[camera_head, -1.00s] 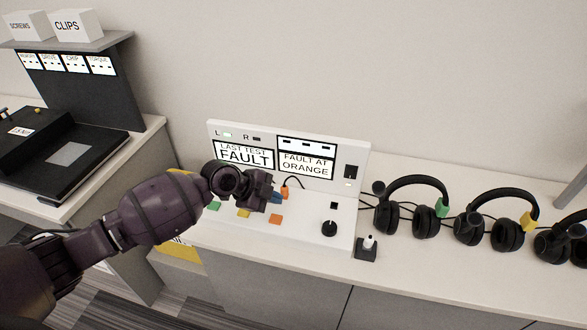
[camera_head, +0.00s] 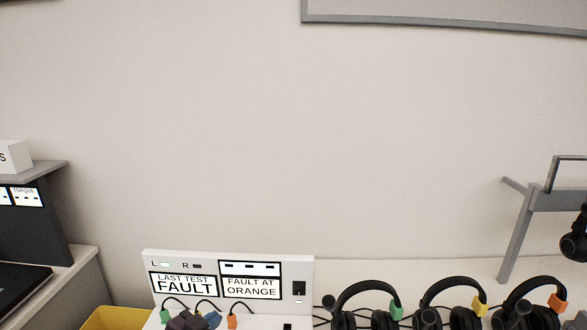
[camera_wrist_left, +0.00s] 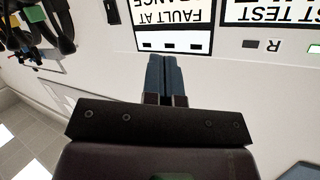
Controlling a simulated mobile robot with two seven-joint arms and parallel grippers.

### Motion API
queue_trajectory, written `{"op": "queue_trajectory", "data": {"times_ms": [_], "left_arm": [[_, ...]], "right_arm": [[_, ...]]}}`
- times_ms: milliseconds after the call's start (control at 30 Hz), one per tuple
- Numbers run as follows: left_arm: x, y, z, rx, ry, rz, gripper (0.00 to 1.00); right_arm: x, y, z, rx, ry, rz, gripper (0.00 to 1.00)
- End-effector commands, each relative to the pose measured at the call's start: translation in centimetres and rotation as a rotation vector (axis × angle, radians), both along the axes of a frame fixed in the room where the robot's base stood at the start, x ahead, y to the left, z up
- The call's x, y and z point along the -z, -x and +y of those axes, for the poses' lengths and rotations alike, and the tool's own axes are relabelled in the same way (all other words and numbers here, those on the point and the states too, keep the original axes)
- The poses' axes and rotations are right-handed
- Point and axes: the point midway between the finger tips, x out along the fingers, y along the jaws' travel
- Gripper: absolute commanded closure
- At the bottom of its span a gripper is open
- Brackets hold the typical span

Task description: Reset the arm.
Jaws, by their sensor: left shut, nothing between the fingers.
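My left gripper (camera_head: 198,321) is at the bottom edge of the head view, in front of the white test panel (camera_head: 307,285). Only its tip end shows there; the arm is out of the picture. In the left wrist view its dark blue fingers (camera_wrist_left: 166,78) are together and hold nothing. They point toward the panel, which appears upside down. A green plug (camera_head: 165,316) and an orange plug (camera_head: 232,321) with black cables stand beside the gripper. My right gripper is not in view.
The panel screens read "LAST TEST FAULT" (camera_head: 184,285) and "FAULT AT ORANGE" (camera_head: 251,288). Several black headsets with coloured tags (camera_head: 396,309) are at the right. A grey stand (camera_head: 515,240) rises behind them. A yellow bin (camera_head: 115,318) is at the lower left.

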Motion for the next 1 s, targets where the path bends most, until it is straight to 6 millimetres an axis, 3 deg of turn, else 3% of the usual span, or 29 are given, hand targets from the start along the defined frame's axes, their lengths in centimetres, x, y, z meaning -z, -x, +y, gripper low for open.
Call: {"op": "queue_trajectory", "data": {"times_ms": [267,500,700,833,1000], "left_arm": [[4.3,7.5,4.3,-0.245,0.134,0.024,1.0],[9.3,15.7,8.2,-0.428,0.126,0.121,1.0],[13.2,21.9,9.7,-0.524,0.141,0.239,1.0],[14.4,23.9,9.8,-0.542,0.14,0.278,1.0],[14.7,24.5,9.9,-0.544,0.137,0.289,1.0]], "right_arm": [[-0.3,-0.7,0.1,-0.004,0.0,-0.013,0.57],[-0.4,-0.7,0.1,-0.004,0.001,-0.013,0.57],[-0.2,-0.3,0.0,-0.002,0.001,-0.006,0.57],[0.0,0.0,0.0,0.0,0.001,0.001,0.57],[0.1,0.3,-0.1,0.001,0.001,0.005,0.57]]}}
